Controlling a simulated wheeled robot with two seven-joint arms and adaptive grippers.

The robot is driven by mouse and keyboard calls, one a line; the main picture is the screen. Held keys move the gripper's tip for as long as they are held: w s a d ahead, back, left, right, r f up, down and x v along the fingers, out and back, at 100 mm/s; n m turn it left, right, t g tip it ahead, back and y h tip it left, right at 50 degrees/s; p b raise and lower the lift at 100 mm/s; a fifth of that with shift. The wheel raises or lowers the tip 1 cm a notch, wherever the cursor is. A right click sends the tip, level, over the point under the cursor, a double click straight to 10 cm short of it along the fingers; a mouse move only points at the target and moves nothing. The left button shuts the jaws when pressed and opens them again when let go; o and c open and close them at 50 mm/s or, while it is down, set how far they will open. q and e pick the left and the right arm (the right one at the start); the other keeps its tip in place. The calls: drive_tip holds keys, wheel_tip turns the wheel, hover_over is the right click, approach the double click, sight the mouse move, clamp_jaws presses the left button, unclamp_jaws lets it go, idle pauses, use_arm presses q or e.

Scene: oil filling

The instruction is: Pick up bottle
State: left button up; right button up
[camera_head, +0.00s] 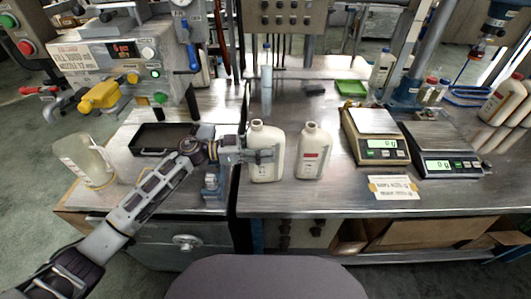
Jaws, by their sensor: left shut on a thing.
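Two white bottles with red and white labels stand side by side on the metal table, left of the scales. My left arm comes in from the lower left, and its gripper (262,156) is shut on the left bottle (266,172) at its upper body. That bottle looks upright, at or very near the table top; I cannot tell whether it touches. The right bottle (313,152) stands upright a short gap away, untouched. My right gripper is not in view.
Two digital scales (377,122) (440,140) stand right of the bottles, with a paper label (393,188) in front. A black tray (160,139) and a clear jug (86,160) are at left. A green tray (351,88) lies behind. Several more bottles stand at far right.

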sight(265, 129)
use_arm(q)
drive_tip(key=shift+r, duration=0.85)
wheel_tip(265, 129, up, 7)
drive_tip(key=shift+f+p, duration=0.1)
drive_tip(key=shift+p, duration=0.6)
drive_tip(key=shift+r, duration=0.8)
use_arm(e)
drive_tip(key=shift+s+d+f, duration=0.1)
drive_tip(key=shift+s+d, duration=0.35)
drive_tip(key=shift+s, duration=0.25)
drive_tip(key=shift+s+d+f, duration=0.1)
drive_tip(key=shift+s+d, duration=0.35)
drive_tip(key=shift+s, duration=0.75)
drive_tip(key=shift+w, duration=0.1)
